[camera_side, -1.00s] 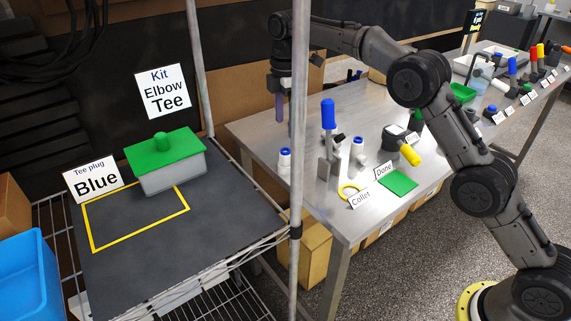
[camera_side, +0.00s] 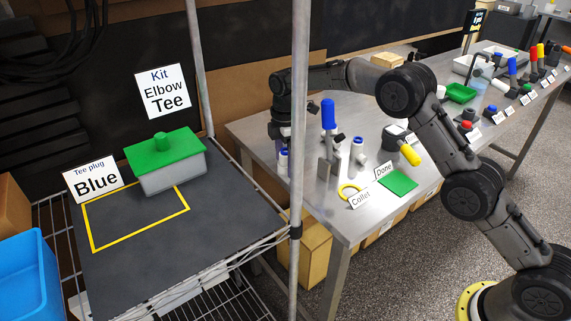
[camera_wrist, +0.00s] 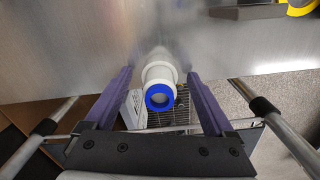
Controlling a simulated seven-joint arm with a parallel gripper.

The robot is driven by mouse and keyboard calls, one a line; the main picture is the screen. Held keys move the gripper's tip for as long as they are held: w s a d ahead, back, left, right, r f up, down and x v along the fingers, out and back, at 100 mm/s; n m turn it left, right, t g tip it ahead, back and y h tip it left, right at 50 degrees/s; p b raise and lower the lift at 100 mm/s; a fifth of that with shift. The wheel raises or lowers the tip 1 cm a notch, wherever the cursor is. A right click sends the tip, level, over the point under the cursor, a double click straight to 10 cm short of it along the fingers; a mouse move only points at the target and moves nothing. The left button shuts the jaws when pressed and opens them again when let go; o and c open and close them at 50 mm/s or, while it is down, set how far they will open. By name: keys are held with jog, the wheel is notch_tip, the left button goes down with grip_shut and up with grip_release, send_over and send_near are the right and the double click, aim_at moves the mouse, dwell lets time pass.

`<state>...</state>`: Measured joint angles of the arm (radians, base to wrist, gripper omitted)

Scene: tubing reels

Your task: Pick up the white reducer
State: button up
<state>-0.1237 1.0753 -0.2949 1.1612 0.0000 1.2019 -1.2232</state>
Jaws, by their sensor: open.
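The white reducer (camera_wrist: 158,70) stands upright on the steel table, a white stepped fitting with a blue ring on top. In the wrist view it lies between the two purple fingers of my gripper (camera_wrist: 159,80), with a gap on each side. My gripper is open and empty. In the side view the reducer (camera_side: 283,163) shows at the table's left edge, directly below my wrist. The fingers are mostly hidden there.
A similar white-and-blue fitting (camera_side: 358,152) stands to the right. Between them is a metal stand with a tall blue handle (camera_side: 328,114).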

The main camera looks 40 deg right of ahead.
jog(key=shift+f, duration=0.3)
grip_shut()
dwell(0.3)
